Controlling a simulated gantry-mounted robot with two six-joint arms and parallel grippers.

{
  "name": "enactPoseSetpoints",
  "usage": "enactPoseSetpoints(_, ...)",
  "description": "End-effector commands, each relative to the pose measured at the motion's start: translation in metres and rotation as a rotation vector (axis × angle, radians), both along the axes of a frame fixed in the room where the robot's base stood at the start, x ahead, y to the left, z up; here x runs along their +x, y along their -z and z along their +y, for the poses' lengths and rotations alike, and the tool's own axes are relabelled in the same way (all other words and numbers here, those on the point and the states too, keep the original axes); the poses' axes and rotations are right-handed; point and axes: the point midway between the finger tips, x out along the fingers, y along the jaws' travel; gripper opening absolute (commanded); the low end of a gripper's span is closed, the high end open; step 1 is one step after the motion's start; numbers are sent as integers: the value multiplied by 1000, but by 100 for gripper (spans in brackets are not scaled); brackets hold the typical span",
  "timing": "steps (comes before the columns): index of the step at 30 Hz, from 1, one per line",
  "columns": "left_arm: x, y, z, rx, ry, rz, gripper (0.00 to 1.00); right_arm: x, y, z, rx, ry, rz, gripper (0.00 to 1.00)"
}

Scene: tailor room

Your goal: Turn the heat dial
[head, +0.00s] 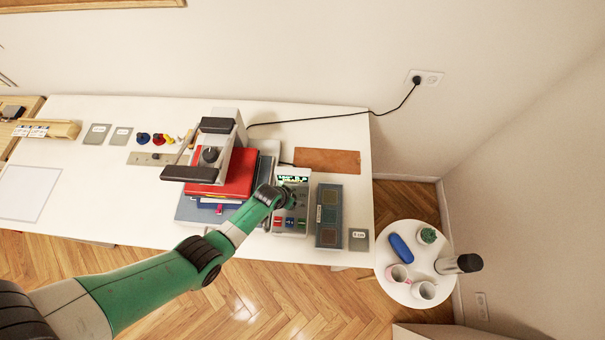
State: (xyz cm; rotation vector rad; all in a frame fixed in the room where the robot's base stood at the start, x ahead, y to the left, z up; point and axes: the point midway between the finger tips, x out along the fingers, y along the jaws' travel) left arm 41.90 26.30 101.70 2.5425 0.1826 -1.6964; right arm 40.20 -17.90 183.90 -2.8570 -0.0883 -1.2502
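A light grey device (236,135) with two black bars and a wooden bar sits at the stack of books. A round dark knob (210,155) is on it; I cannot tell whether this is the heat dial. A grey control box (291,217) with a lit display and coloured buttons stands to its right. My green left arm reaches in from the lower left. Its dark wrist end (268,194) overlaps the box's left side. I cannot make out the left fingers or whether they touch anything. My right gripper is not in view.
A red book (236,178) lies on the stack. A grey-green case (328,215) and a brown mat (327,161) lie at the right. Coloured spools (158,140) are at the back left. A cable runs to the wall socket (427,78). A round side table (396,291) holds mugs.

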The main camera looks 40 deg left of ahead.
Motion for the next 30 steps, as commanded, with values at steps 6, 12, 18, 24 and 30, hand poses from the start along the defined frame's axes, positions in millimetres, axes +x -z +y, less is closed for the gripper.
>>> enactPoseSetpoints(6, 1, 9, 1, -1, -1, 1, 77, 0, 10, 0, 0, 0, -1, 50)
enactPoseSetpoints(12, 1, 8, 0, -1, -1, 1, 71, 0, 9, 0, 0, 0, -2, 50)
enactPoseSetpoints(18, 1, 8, 0, 0, 0, 1, 35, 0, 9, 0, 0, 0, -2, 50)
enactPoseSetpoints(24, 1, 8, 0, 0, 0, 1, 0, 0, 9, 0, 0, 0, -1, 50)
enactPoseSetpoints(30, 1, 8, 0, 0, 4, 1, 0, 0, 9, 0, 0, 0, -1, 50)
